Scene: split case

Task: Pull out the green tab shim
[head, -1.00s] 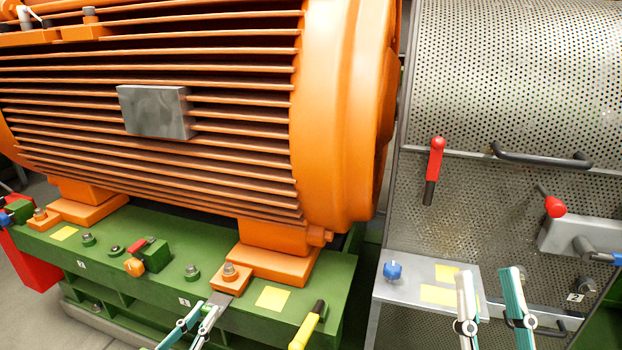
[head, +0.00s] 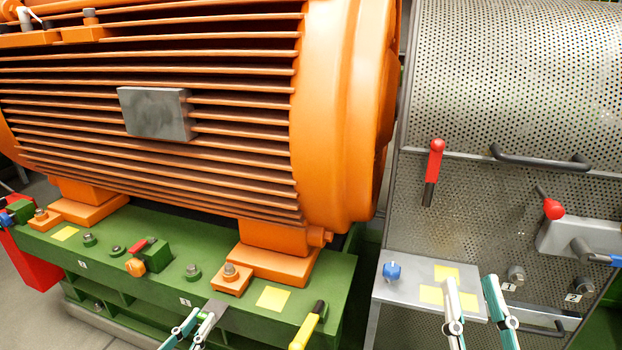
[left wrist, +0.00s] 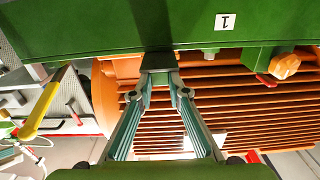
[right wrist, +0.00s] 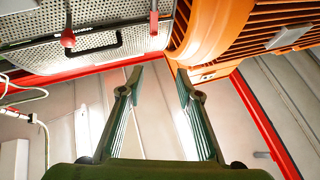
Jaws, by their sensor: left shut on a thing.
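A thin grey shim plate (head: 218,306) shows at the front edge of the green base, in front of the orange motor foot (head: 272,266). My left gripper (head: 205,314) is shut on its outer end. In the left wrist view the dark plate (left wrist: 158,62) sits between the fingertips (left wrist: 160,76), and its far end meets the base edge. I cannot make out a green tab; the fingers hide that end. My right gripper (head: 470,282) is open and empty, in front of the grey shelf; its spread fingers also show in the right wrist view (right wrist: 160,75).
A yellow-handled lever (head: 306,330) stands close to the right of my left gripper. A bolted orange block (head: 231,280) and a label 1 are on the green base (head: 150,285). The grey shelf (head: 410,285) carries a blue knob (head: 392,271) and yellow patches.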

